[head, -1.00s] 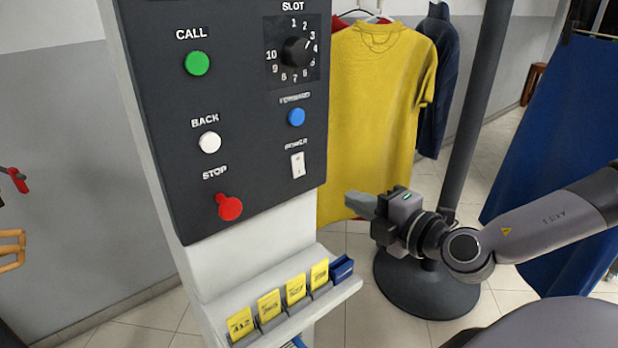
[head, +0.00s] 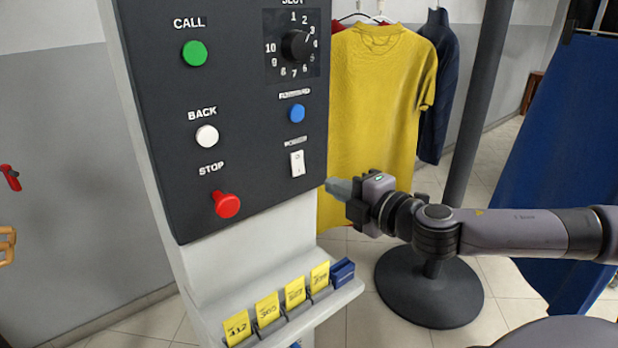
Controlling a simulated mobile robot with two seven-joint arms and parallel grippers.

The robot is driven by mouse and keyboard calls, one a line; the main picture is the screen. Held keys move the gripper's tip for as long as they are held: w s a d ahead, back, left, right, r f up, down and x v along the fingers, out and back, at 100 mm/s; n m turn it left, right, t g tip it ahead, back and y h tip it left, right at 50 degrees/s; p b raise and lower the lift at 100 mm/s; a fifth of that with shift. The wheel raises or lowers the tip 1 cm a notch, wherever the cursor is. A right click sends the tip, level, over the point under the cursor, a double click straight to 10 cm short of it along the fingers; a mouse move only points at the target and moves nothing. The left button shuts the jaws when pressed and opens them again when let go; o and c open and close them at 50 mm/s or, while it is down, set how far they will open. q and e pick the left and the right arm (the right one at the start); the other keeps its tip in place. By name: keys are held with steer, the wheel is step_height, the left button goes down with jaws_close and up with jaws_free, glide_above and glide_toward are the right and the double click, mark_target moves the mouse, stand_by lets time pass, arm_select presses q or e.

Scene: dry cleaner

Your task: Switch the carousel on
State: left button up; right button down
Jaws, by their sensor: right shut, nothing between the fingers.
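The dark control panel (head: 250,180) of the carousel stands at the left centre in the head view. Its white power rocker switch (head: 297,163) sits at the lower right, below the blue forward button (head: 296,113). My left gripper is not in view.
Below the panel, a ledge (head: 290,327) holds several yellow tickets (head: 267,309) and a blue block (head: 342,272). A yellow shirt (head: 378,100) hangs behind my right gripper. A dark pole on a round base (head: 428,295) and a blue hanging cloth (head: 580,140) stand at the right.

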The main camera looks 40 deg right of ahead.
mark_target(299, 172)
steer(key=w, duration=0.2)
steer(key=w+p, duration=0.1)
steer(key=w, duration=0.1)
steer(key=w+a+p, duration=0.1)
steer(key=w, duration=0.2)
steer(key=shift+f, duration=0.3)
steer(key=shift+w+f+p, duration=0.2)
steer(key=shift+w+p, duration=0.15)
steer(key=shift+w, duration=0.2)
steer(key=shift+w+f+b, duration=0.1)
steer(key=shift+f+b, duration=0.2)
steer(key=shift+b, duration=0.4)
steer(key=shift+r, duration=0.25)
